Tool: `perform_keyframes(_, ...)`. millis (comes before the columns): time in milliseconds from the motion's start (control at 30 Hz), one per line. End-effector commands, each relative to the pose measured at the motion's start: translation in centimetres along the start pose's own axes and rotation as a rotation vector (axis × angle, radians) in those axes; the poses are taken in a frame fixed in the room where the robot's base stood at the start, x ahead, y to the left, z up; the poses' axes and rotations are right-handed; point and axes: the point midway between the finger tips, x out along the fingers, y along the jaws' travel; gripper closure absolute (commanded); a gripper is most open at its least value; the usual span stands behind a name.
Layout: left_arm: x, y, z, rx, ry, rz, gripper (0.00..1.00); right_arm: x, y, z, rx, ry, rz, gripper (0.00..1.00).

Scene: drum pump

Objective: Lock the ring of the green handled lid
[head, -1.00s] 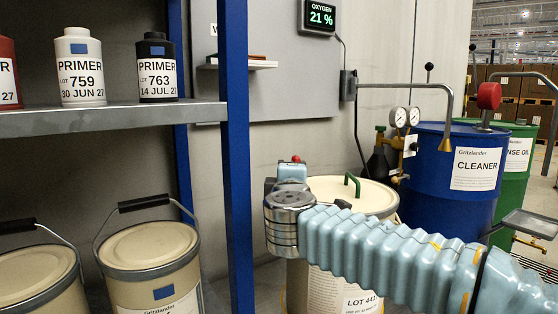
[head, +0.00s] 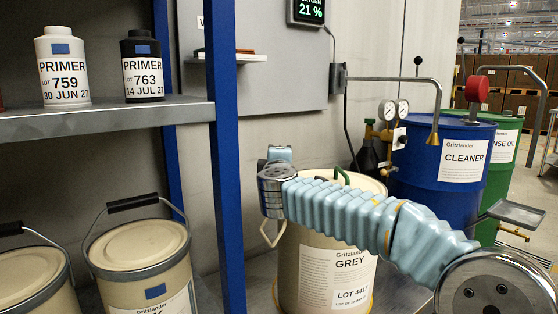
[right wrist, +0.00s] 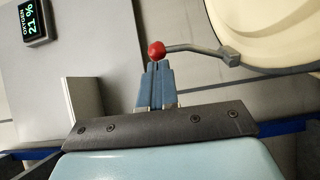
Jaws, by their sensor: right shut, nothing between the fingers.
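The pail marked GREY (head: 325,270) stands under my right arm, with a cream lid (head: 365,183) and a green handle (head: 342,176) on it, both partly covered by the arm. In the right wrist view, part of the round lid (right wrist: 262,25) shows at the top right. A grey ring lever (right wrist: 190,48) runs from a bracket at the rim to a red ball (right wrist: 156,50). My right gripper (right wrist: 157,66) is shut and empty, its fingertips right at the ball; whether they touch I cannot tell. The head view hides ball and fingertips. My left gripper is not in view.
A blue shelf post (head: 226,160) stands left of the pail, with primer bottles on a shelf (head: 110,118) and other pails below. A blue CLEANER drum (head: 445,165) and gauges (head: 394,110) stand behind right. A wall panel (right wrist: 40,80) is near the gripper.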

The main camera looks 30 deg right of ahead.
Motion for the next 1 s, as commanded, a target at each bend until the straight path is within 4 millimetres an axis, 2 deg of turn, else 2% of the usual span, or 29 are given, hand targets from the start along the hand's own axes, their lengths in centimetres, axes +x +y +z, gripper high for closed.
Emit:
perform_keyframes(233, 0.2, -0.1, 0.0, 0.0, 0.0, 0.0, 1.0, 0.0, -0.1, 0.0, 0.005, 0.0, -0.001, 1.0)
perform_keyframes(1000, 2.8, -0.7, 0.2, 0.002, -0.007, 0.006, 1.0, 0.1, -0.3, 1.1, 0.142, -0.001, -0.013, 1.0)
